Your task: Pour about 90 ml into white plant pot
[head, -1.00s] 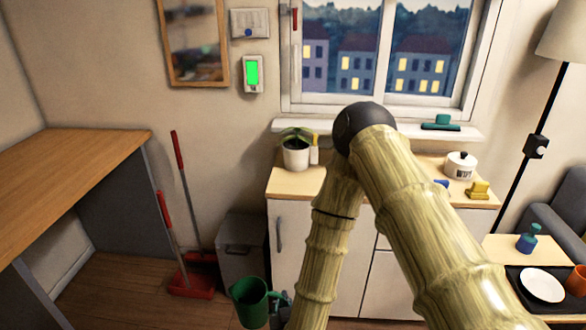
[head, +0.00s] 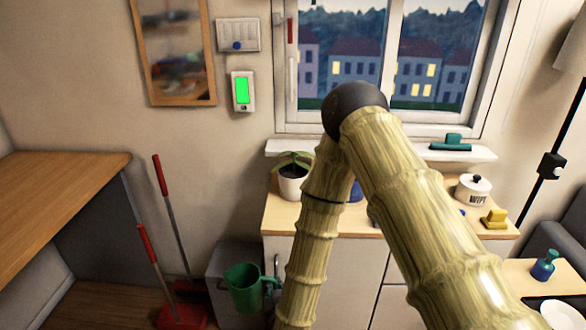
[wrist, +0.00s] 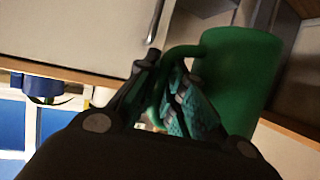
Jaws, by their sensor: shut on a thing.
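The white plant pot (head: 292,188) with a green plant stands on the left end of the wooden counter, partly hidden by my arm. The green jug (head: 243,289) is in front of the grey bin, left of the cabinet and well below the counter top. It looks roughly upright in the head view. My gripper (head: 272,284) is shut on the jug's handle. In the wrist view my gripper (wrist: 172,88) closes around the handle of the green jug (wrist: 238,80). The jug's contents cannot be seen.
The counter (head: 390,222) also holds a white lidded pot (head: 473,189) and a yellow object (head: 494,219) at the right. A windowsill (head: 400,153) runs behind. A red-handled broom and dustpan (head: 182,316) stand left of the bin (head: 220,262). A desk (head: 60,205) is at far left.

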